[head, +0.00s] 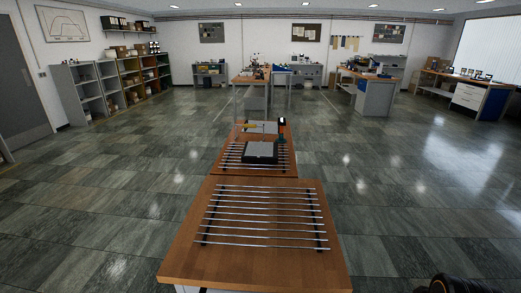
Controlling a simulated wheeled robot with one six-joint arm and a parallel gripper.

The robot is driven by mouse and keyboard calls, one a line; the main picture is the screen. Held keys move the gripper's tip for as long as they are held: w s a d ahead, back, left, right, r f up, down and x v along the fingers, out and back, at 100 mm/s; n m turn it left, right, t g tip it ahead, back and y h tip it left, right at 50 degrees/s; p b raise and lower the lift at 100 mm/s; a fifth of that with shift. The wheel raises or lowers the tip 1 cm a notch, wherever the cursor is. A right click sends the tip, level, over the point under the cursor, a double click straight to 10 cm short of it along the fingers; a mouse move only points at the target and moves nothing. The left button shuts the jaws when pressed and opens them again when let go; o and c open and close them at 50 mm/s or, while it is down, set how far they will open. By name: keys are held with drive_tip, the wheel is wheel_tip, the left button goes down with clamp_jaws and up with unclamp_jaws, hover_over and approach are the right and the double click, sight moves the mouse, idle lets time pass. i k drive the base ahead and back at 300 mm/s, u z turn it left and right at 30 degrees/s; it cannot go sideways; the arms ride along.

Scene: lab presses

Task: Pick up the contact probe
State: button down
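I cannot make out the contact probe for certain. On the second wooden table, a small yellow-handled item (247,126) lies by a flat grey plate (266,128); it is too small to tell whether it is the probe. A dark upright tool with a bit of orange (282,130) stands to its right. In front of these is a dark box with a grey top (261,152). My gripper is not in view; only a dark part, likely of my arm, shows at the bottom right.
The nearest wooden table (185,262) carries several parallel metal rods (262,220) on dark supports. Similar rods lie on the second table. Tiled floor is open on both sides. Shelves (110,88) stand at the left wall; workbenches (375,88) stand farther back.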

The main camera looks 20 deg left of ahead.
sight(282, 122)
drive_tip(key=z, duration=0.7)
drive_tip(key=i, duration=3.2)
drive_tip(key=u, duration=1.4)
drive_tip(key=i, duration=4.15)
drive_tip(key=u, duration=1.85)
